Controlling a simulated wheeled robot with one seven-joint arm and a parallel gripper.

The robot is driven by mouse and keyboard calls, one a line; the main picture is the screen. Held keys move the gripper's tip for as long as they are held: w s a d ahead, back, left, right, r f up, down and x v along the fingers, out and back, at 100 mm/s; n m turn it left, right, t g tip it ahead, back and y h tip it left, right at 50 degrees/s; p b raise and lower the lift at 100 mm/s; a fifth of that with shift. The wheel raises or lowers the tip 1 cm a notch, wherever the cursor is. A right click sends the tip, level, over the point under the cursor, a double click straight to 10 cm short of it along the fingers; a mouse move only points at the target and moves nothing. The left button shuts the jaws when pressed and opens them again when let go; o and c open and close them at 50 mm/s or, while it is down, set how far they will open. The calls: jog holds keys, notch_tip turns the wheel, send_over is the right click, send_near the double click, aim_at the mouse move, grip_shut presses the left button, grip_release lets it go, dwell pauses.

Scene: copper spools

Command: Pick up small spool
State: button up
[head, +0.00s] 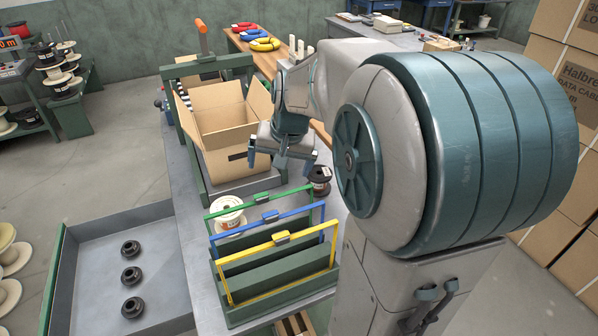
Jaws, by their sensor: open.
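Two spools stand on the grey bench. One is a small dark brown spool (320,181) with a pale label, just right of my gripper. The other is a spool with white flanges (229,216), partly hidden behind the coloured frames. I cannot tell for certain which one is the small spool of the task. My gripper (281,163) hangs over the bench beside the open cardboard box, its two fingers spread wide with nothing between them. It is apart from both spools; its exact height is hard to tell.
The open cardboard box (215,135) stands left of my gripper. A green rack with green, blue and yellow frames (272,242) stands at the bench's near end. A grey tray (95,255) with three black pieces lies at left. My arm hides the right side.

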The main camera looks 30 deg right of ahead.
aim_at(320, 177)
jog(key=w+d+f+m+h+b, duration=0.2)
jog(key=w+d+f, duration=0.4)
jog(key=w+d+f+m+h+b, duration=0.1)
jog(key=w+d+f+m+b, duration=0.1)
jog(key=w+d+f, duration=0.4)
jog(key=w+d+f+m+h+b, duration=0.2)
jog(key=w+d+f+b, duration=0.2)
jog(key=w+d+f, duration=0.2)
jog(key=shift+w+d+f+g+h, duration=0.1)
jog(key=shift+d+f+g+h, duration=0.1)
jog(key=shift+d+f, duration=0.25)
jog(key=shift+w+d+f+g+h, duration=0.1)
jog(key=shift+d+f+g, duration=0.15)
jog(key=shift+d, duration=0.5)
jog(key=p+x, duration=0.1)
jog(key=x, duration=0.5)
jog(key=shift+a+f, duration=0.1)
jog(key=shift+a, duration=0.1)
jog(key=shift+s+a+f+p+x, duration=0.15)
jog(key=shift+p+x, duration=0.1)
jog(key=shift+x, duration=0.7)
jog(key=shift+a+f+p+x, duration=0.1)
jog(key=shift+p+x, duration=0.15)
jog(key=shift+x, duration=0.65)
jog(key=shift+s+a+p+x, duration=0.15)
jog(key=shift+p+x, duration=0.1)
jog(key=shift+x, duration=0.7)
jog(key=c, duration=1.2)
jog(key=shift+w+r, duration=0.1)
jog(key=shift+c, duration=0.6)
